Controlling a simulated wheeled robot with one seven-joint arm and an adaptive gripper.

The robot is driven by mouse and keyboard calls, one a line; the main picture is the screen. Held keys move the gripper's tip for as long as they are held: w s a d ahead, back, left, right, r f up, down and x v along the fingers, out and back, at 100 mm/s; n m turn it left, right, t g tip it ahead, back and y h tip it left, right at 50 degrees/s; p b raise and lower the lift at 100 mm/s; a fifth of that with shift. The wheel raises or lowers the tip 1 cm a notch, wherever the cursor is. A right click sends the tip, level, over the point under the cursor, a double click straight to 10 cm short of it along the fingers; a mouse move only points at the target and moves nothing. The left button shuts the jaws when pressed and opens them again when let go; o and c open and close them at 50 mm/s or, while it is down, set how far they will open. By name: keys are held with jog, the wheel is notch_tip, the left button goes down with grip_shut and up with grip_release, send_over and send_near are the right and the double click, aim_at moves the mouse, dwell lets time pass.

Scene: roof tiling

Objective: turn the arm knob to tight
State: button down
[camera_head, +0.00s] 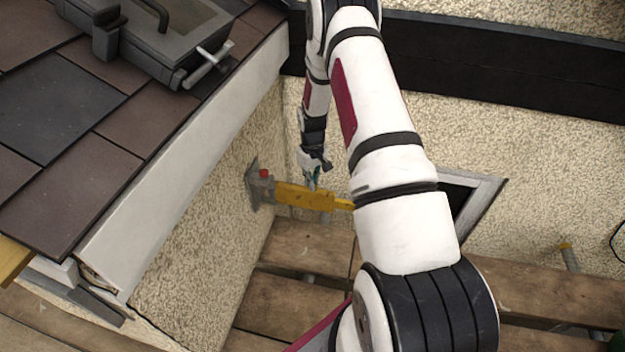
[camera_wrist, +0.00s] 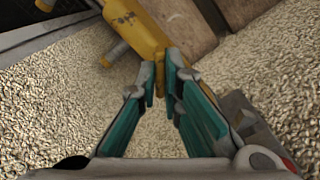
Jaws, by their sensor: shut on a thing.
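A yellow arm (camera_head: 305,195) reaches out from a grey bracket (camera_head: 256,187) on the rough wall, with a red cap (camera_head: 264,173) on top of the bracket. The yellow arm also runs across the upper middle of the wrist view (camera_wrist: 138,25). My gripper (camera_head: 313,184) comes down onto the middle of this arm. In the wrist view its teal-sided fingers (camera_wrist: 161,80) are closed about a small yellow piece (camera_wrist: 160,62) at the arm, which looks like the arm knob. The fingers hide most of it, so its turn position cannot be read.
A tiled roof (camera_head: 60,100) with a grey-framed skylight (camera_head: 165,35) lies at left. Wooden planks (camera_head: 300,300) run below. A framed opening (camera_head: 485,195) is in the wall at right. A grey post with a yellow end (camera_head: 568,255) stands farther right.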

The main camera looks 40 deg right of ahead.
jog(key=m, duration=0.5)
jog(key=shift+m, duration=0.3)
jog(key=shift+m+p, duration=0.4)
jog(key=shift+m, duration=1.7)
jog(key=c, duration=1.7)
grip_release()
notch_tip(320, 180, up, 12)
